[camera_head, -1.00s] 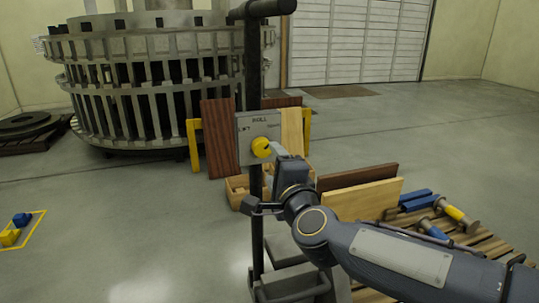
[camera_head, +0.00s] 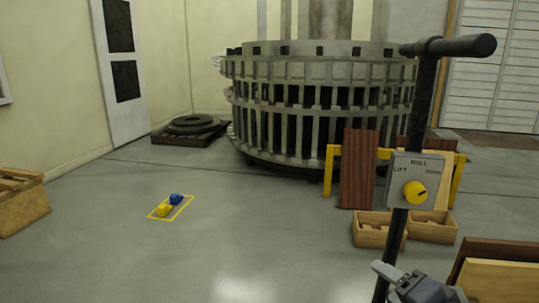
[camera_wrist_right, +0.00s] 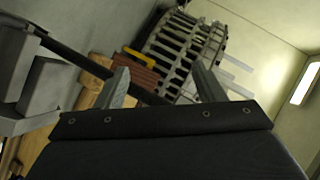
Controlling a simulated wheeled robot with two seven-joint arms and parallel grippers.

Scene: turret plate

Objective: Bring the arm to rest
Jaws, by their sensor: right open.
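My right gripper (camera_head: 384,270) shows at the lower right of the head view, beside the black post (camera_head: 411,240) and below the control panel (camera_head: 395,183). The panel carries a round yellow knob (camera_head: 414,192) and the words ROLL, LIFT and a third word hard to read. The gripper is apart from the knob. In the right wrist view the two fingers (camera_wrist_right: 163,85) stand wide apart with nothing between them. My left gripper is in neither view.
The post's dark crossbar (camera_head: 455,46) reaches right at the top. A large round slatted metal structure (camera_head: 310,105) stands behind. A yellow-outlined floor mark (camera_head: 182,208) holds small blocks.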

